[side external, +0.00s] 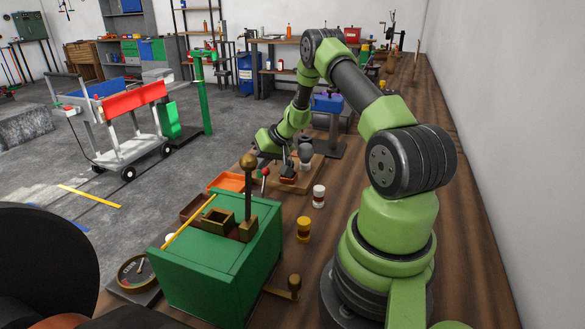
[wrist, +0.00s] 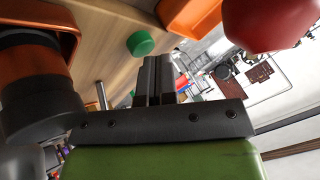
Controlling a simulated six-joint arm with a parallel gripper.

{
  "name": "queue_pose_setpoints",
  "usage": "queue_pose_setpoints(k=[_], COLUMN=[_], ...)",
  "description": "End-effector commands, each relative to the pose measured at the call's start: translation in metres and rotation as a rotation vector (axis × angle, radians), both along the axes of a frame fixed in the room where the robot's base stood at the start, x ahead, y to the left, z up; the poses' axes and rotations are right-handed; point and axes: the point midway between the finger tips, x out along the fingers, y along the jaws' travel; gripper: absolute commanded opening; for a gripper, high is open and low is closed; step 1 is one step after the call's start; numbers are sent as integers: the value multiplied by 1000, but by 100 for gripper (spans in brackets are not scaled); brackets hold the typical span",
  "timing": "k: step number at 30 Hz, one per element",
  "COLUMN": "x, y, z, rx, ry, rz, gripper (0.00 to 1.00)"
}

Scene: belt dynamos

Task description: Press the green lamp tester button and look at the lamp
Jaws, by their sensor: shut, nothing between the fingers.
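The green button (wrist: 141,43) is a round cap on a pale wooden board (wrist: 100,60) in the wrist view. My gripper (wrist: 159,64) is shut and empty; its fingertips appear just beside and below the button in that picture. I cannot tell whether they touch it. In the side view, my gripper (side external: 288,166) points down over the wooden board (side external: 293,187), and the button is hidden. A grey bulb-shaped lamp (side external: 306,152) stands on the board right of my gripper. It looks dark.
A red ball knob (side external: 265,172) stands left of my gripper; it also shows close in the wrist view (wrist: 265,22). An orange tray (side external: 229,182), a green box (side external: 220,260) and small jars (side external: 318,196) stand nearby. A black cylinder (wrist: 40,90) fills the wrist view's left.

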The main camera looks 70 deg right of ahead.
Motion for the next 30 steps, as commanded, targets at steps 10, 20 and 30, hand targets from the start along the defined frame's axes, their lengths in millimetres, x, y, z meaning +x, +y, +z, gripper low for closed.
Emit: queue_pose_setpoints(k=[10,20,30], x=[-2,-2,-2], y=[2,1,1], z=[13,49,60], rx=[7,4,8], ry=[4,2,3], rz=[3,1,0], gripper=[0,0,0])
